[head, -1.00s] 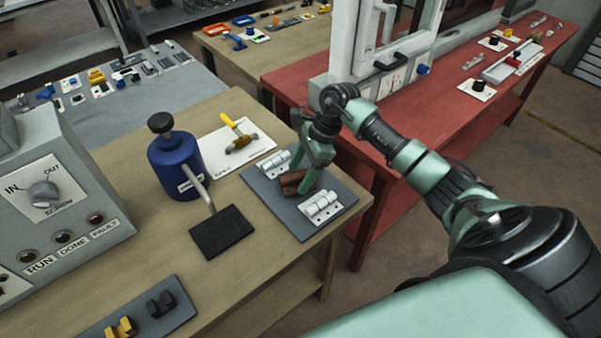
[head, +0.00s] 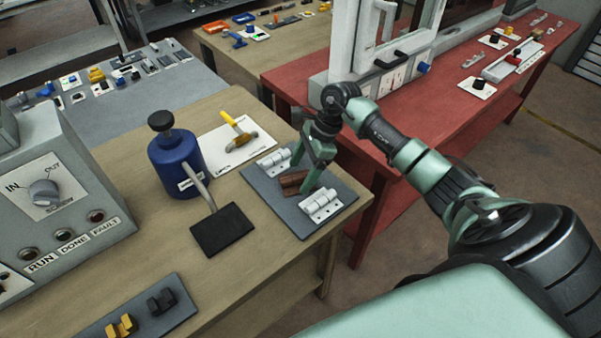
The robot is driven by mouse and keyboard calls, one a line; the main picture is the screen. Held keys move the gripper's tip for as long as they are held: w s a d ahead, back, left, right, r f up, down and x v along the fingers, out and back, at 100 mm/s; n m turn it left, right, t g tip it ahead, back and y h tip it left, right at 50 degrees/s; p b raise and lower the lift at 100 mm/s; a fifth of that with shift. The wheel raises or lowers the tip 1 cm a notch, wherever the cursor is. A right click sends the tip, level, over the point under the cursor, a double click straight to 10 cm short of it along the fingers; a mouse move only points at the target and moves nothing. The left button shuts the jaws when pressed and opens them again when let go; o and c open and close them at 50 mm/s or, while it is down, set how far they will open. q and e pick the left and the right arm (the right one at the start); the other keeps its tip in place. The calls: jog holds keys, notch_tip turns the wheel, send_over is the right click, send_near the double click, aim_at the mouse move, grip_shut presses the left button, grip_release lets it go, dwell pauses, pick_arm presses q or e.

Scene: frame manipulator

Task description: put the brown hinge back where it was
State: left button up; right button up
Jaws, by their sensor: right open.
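The brown hinge (head: 291,181) lies on the dark grey mat (head: 301,228) near the right end of the wooden table. A silver hinge (head: 272,162) lies behind it and another silver hinge (head: 321,205) lies in front of it, so the brown one sits between the two. My right gripper (head: 308,182) is open, pointing down over the brown hinge, with its fingers at the hinge's right part. The fingers hide some of the hinge. I cannot tell whether they touch it. My left gripper is out of view.
A blue canister (head: 176,165) with a lever and black pad (head: 222,230) stands left of the mat. A grey control box (head: 60,200) is at left. A red bench (head: 420,115) stands beyond my right arm.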

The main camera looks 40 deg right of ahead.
jog(key=b+v, duration=0.2)
jog(key=v, duration=0.9)
